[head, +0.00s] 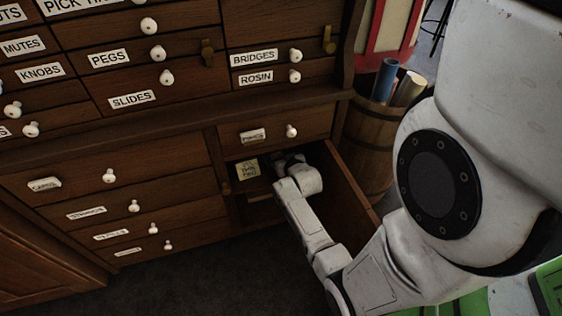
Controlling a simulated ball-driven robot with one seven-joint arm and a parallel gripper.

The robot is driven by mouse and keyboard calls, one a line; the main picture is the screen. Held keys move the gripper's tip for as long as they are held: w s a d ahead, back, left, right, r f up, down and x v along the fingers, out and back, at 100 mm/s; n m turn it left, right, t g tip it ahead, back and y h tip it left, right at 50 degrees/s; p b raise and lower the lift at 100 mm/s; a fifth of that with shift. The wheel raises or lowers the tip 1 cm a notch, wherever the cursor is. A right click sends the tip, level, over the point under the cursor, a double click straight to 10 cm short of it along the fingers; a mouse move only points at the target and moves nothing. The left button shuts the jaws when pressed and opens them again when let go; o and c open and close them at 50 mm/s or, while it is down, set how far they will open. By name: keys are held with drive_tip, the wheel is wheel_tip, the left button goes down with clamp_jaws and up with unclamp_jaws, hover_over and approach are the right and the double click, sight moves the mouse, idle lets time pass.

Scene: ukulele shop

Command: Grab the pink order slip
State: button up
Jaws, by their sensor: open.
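I cannot make out a pink order slip in the head view. My gripper (280,164) is at the end of my white arm, reaching into the open dark compartment below the small labelled drawer at the lower right of the wooden cabinet. Its jaws are open, small and dark, and partly hidden by my wrist. A yellowish note (247,169) with dark writing is at the left of the compartment, just left of my gripper and apart from it. The inside behind and below my wrist is hidden or in shadow.
A wooden panel (349,192) stands out from the compartment's right side, close to my forearm. Shut drawers with white knobs fill the cabinet (120,150). A wooden barrel (366,140) with rolled tubes stands at right. Dark floor (200,285) is clear in front.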

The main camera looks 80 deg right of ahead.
drive_tip(key=shift+c, duration=0.5)
drive_tip(key=c, duration=0.7)
drive_tip(key=shift+r, duration=0.1)
